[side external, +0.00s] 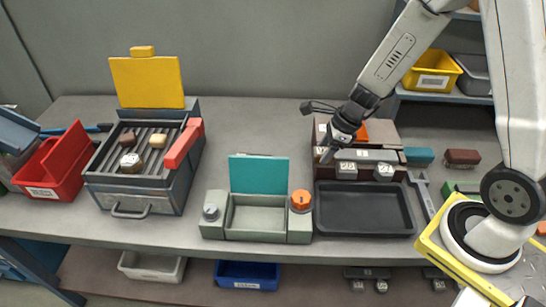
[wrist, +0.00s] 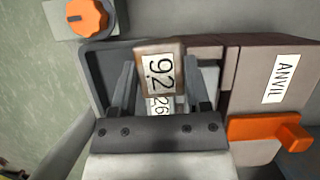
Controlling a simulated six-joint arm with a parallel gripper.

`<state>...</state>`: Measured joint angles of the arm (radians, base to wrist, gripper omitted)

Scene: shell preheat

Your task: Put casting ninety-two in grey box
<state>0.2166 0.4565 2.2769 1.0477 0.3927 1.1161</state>
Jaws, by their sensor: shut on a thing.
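My gripper (side external: 330,150) is above the left part of the brown block stand (side external: 392,155). In the wrist view my gripper (wrist: 162,78) is shut on casting ninety-two (wrist: 160,66), a brown block with a white "92" label. The side view does not show the casting clearly. Another label reading "26" (wrist: 158,104) shows just behind it, between the fingers. A grey-green box (side external: 256,236) with a raised teal lid (side external: 259,175) and an orange knob (side external: 301,200) stands open and looks empty. A grey bin (side external: 474,72) is on the back right shelf.
A dark tray (side external: 365,228) lies in front of the stand. Two grey-labelled castings (side external: 346,171) sit at the stand's front. At left are a grill box (side external: 140,193) with raised yellow lid and a red bin (side external: 58,165). An orange handle (wrist: 270,132) is close to my gripper.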

